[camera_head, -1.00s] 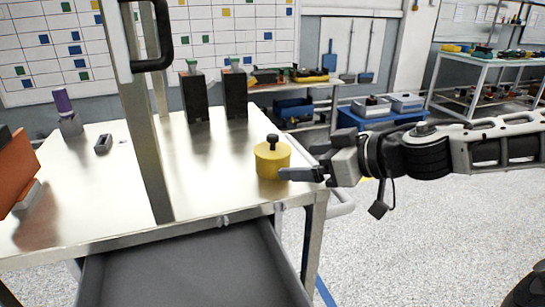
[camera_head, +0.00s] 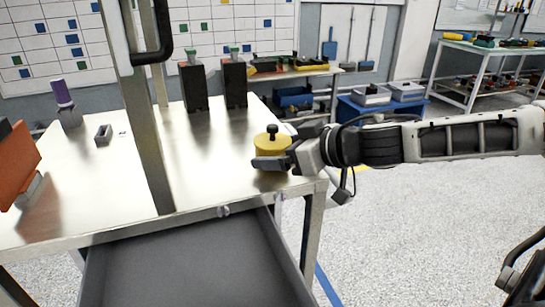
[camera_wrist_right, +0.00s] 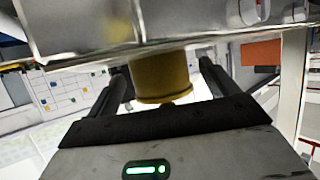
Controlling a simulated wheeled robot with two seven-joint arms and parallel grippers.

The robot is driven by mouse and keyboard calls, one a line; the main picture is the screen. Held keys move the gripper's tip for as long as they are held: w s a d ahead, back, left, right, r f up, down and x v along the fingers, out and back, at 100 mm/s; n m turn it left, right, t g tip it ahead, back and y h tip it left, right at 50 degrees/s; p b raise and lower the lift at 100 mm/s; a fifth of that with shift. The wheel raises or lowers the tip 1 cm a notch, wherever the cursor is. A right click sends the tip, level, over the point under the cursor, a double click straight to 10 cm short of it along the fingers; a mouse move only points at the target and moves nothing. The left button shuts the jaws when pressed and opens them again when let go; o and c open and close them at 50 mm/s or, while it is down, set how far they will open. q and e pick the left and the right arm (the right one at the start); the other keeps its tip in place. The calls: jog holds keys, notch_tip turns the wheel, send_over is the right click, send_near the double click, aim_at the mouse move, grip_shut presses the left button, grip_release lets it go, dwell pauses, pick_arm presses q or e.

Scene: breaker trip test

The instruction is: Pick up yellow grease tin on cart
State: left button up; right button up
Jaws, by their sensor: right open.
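The yellow grease tin (camera_head: 271,143), a round tin with a dark knob on top, stands upright on the right part of the cart top (camera_head: 225,165). My right gripper (camera_head: 270,162) reaches in from the right, low at the tin, with one finger across the tin's near side. In the right wrist view the tin (camera_wrist_right: 160,78) sits between the two dark fingers of the open gripper (camera_wrist_right: 163,85). The far finger is hidden behind the tin in the head view. My left gripper is not in view.
A metal upright (camera_head: 148,130) with a black handle rises from the cart. Two black blocks (camera_head: 234,84) with green tops, a purple-topped item (camera_head: 65,102), a small grey holder (camera_head: 103,135) and an orange item (camera_head: 18,168) stand on the cart. An open grey drawer (camera_head: 195,265) is below.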

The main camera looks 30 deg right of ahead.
jog(key=shift+w+f, duration=0.15)
jog(key=shift+w, duration=0.05)
jog(key=shift+a, duration=0.1)
jog(key=c, duration=1.2)
jog(key=shift+c, duration=0.2)
